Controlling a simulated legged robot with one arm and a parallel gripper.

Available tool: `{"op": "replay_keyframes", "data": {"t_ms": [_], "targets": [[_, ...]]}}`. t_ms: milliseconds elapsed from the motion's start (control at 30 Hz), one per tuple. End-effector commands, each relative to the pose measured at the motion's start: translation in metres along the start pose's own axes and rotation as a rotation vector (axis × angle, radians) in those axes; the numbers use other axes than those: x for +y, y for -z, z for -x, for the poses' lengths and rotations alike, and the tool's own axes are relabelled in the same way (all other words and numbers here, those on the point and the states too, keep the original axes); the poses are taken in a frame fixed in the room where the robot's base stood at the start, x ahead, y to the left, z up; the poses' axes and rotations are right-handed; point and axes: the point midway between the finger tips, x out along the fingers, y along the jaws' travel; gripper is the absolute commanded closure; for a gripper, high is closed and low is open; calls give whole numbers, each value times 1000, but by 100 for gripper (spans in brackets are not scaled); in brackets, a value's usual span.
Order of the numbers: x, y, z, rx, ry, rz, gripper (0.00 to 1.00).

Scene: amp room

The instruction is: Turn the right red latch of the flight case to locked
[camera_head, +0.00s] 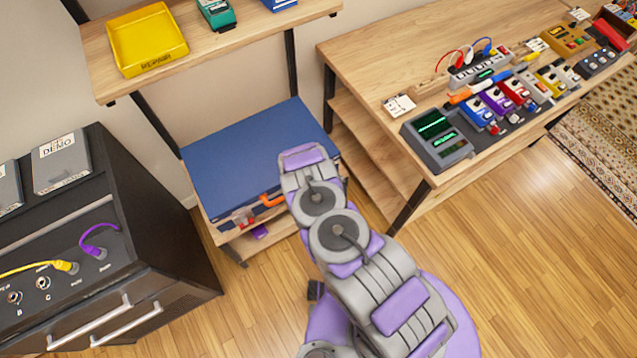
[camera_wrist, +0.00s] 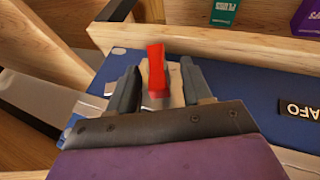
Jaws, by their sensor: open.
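The blue flight case (camera_head: 255,150) lies on a low wooden shelf in the head view, with an orange handle (camera_head: 272,200) on its front. A small red latch (camera_head: 240,217) shows left of the handle; the right latch is hidden behind my arm there. In the wrist view, a red latch (camera_wrist: 156,65) stands upright on a pale metal plate against the blue case (camera_wrist: 235,92). My gripper (camera_wrist: 159,72) is open, with one dark finger on each side of this latch. I cannot tell whether either finger touches it. My gripper is hidden in the head view.
A wooden desk (camera_head: 370,55) with pedals stands to the right. A black amp cabinet (camera_head: 150,225) stands to the left. A shelf (camera_head: 105,75) with a yellow tray (camera_head: 147,42) is above the case.

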Motion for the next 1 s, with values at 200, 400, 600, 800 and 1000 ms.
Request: {"op": "replay_keyframes", "data": {"t_ms": [200, 400, 600, 800, 1000], "targets": [[0, 0, 25, -2, 2, -1, 51], [-1, 0, 56, -4, 3, 0, 51], [-1, 1, 88, -2, 2, 1, 51], [-2, 3, 122, 1, 0, 2, 51], [-2, 3, 151, 0, 1, 2, 51]]}}
